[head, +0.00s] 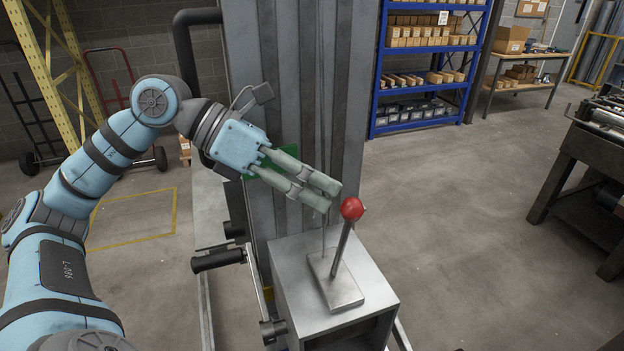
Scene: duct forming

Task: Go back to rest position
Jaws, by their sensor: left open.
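My left arm comes in from the left, and my left gripper (328,194) is open and empty. In the picture its fingertips lie just up and left of the red ball knob (352,208) of a lever. I cannot tell for sure whether they touch it, but I see no grip on it. The lever's metal rod (341,250) leans slightly and rises from a plate on a grey metal box (300,282). My right gripper is not in view.
A tall grey metal column (290,90) stands right behind the gripper. A black handle (218,260) sticks out left of the box. A blue shelf (424,124) with boxes, a wooden table (520,84) and a dark machine (580,165) stand farther off. The floor between is clear.

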